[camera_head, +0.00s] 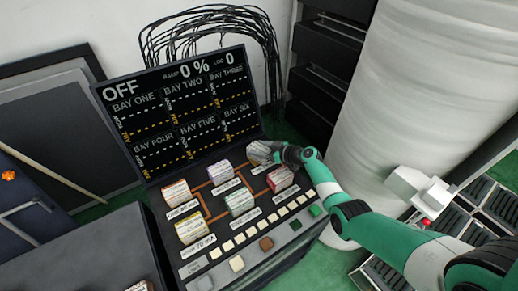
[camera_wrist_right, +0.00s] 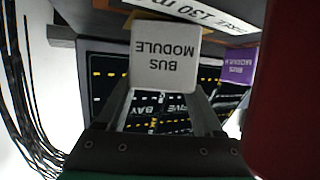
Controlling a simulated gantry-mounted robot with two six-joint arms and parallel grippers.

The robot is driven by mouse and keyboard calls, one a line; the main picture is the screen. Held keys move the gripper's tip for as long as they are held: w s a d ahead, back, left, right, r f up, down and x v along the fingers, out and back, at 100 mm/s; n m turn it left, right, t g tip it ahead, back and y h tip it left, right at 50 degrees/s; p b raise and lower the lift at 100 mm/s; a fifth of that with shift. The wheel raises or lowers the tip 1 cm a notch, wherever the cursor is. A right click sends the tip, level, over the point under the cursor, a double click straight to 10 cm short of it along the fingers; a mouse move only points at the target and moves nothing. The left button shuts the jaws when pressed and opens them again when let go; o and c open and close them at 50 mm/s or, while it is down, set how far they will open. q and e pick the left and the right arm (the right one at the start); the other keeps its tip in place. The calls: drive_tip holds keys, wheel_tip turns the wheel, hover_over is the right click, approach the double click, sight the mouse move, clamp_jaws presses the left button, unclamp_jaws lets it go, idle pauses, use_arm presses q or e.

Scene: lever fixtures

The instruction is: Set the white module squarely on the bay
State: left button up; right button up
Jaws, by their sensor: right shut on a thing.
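The white module (camera_wrist_right: 165,60), lettered "BUS MODULE", is between the two fingers of my right gripper (camera_wrist_right: 165,105) in the right wrist view. In the head view the white module (camera_head: 259,151) is at the back right of the console deck, partly covered by my right gripper (camera_head: 279,154). The gripper is shut on it from the right. The bay under it is mostly hidden; I cannot tell whether the module touches the deck or sits square. My left gripper is not in view.
A display (camera_head: 185,105) reading "OFF" and "0 %" stands behind. Buttons (camera_head: 237,264) line the front.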

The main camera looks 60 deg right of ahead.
drive_tip(key=shift+f, duration=0.3)
drive_tip(key=o, duration=1.5)
drive_tip(key=shift+s+r, duration=0.3)
drive_tip(key=shift+s, duration=0.1)
drive_tip(key=p+v, duration=0.5)
drive_tip(key=v, duration=0.3)
drive_tip(key=shift+r, duration=0.2)
drive_tip(key=s+p, duration=0.1)
drive_tip(key=p, duration=0.1)
drive_tip(key=s+p, duration=0.1)
drive_tip(key=shift+s+a+r+p, duration=0.2)
drive_tip(key=shift+s+p, duration=0.1)
drive_tip(key=shift+p, duration=0.1)
